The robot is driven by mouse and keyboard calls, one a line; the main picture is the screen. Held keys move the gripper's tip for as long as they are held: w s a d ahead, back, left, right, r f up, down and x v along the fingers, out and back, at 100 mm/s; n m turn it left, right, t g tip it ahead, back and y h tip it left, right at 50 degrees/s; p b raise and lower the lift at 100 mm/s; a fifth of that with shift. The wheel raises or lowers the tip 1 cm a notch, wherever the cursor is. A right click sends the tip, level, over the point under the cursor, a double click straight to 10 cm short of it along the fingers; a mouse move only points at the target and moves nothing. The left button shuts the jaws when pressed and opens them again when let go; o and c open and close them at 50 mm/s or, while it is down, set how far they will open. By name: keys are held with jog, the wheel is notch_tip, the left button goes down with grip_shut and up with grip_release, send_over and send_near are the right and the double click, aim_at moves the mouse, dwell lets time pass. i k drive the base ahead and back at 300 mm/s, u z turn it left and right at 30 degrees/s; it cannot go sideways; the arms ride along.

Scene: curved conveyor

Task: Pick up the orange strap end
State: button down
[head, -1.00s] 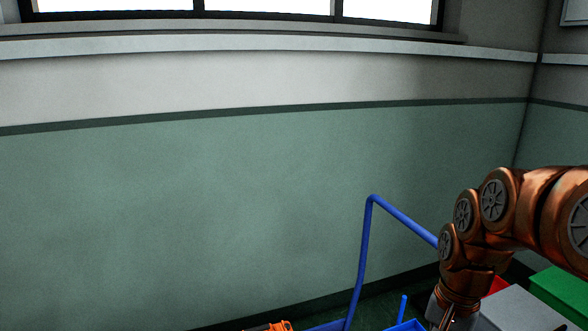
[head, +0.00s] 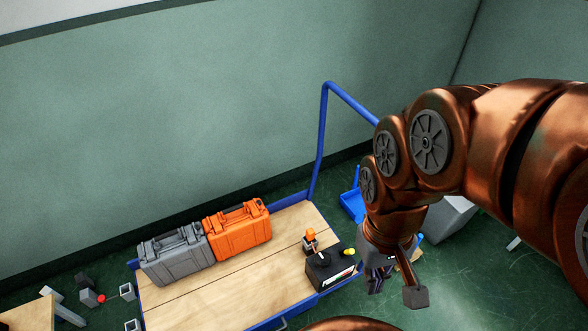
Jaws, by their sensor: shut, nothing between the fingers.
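A small orange piece (head: 310,234) stands by a black box (head: 330,272) on the cart; it may be the strap end, but it is too small to be sure. The box has a yellow knob on top and a light label on its side. My gripper (head: 376,286) points down just right of the box, dark and small in the view. Its fingers look closed and hold nothing visible. How far it is above or behind the box cannot be told.
The wooden-topped blue cart (head: 235,290) carries a grey case (head: 176,257) and an orange case (head: 238,229). Its blue handle (head: 322,140) rises at the back. A blue bin (head: 352,205) and a grey box (head: 450,218) stand behind. A table corner (head: 28,315) is at lower left.

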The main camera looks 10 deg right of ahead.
aim_at(310, 233)
jog(key=z, duration=1.7)
jog(key=i, duration=0.8)
jog(key=u, duration=4.45)
